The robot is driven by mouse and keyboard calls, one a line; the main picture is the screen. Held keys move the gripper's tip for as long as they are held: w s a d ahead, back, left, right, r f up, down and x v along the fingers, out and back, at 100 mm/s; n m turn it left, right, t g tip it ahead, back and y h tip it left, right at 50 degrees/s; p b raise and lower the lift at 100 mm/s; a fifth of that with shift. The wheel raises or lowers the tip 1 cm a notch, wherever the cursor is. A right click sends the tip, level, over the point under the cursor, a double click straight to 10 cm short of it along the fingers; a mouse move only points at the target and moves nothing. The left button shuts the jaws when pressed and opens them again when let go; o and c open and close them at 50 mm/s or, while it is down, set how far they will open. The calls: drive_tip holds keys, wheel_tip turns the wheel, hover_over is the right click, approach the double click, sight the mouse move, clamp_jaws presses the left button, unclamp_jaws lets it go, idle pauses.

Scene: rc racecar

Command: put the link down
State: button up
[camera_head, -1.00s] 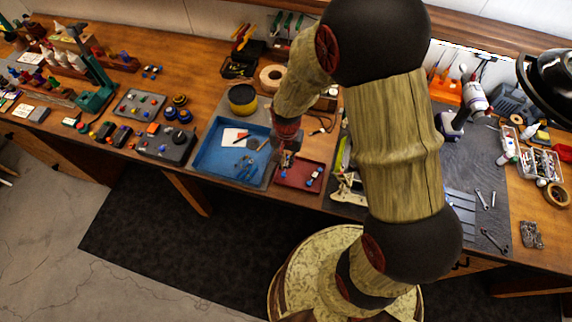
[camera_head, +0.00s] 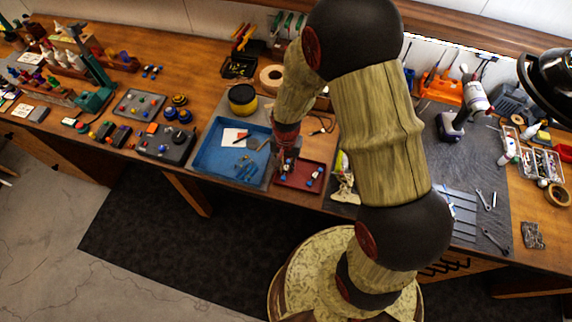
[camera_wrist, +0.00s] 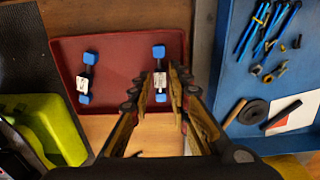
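The link (camera_wrist: 160,80) is a short dark rod with blue ends and a white label. In the wrist view it is between the fingers of my gripper (camera_wrist: 162,84), over or on the red tray (camera_wrist: 117,47). My gripper (camera_head: 285,163) is low at the left side of the red tray (camera_head: 299,186) in the head view. The fingers are close on both sides of the link; whether they touch it is unclear. A second, similar link (camera_wrist: 84,78) lies in the tray to the left, and it also shows in the head view (camera_head: 314,175).
A blue tray (camera_wrist: 226,85) with blue-handled tools, a black ring and a white card is close to the right in the wrist view. A yellow-green object (camera_wrist: 52,127) is at the lower left. The bench (camera_head: 185,85) holds many other tools and parts.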

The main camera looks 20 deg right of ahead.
wheel_tip(320, 180, up, 13)
drive_tip(key=p, duration=0.1)
wheel_tip(320, 180, up, 16)
drive_tip(key=n+t, duration=0.3)
hover_over(286, 168)
drive_tip(key=s+d, duration=0.1)
drive_tip(key=s, duration=0.4)
drive_tip(key=s+d+r+n+t, duration=0.1)
drive_tip(key=s+r+n, duration=0.3)
drive_tip(key=s+r, duration=0.5)
drive_tip(key=shift+s+t, duration=0.65)
drive_tip(key=shift+t, duration=0.15)
drive_tip(key=shift+r, duration=0.1)
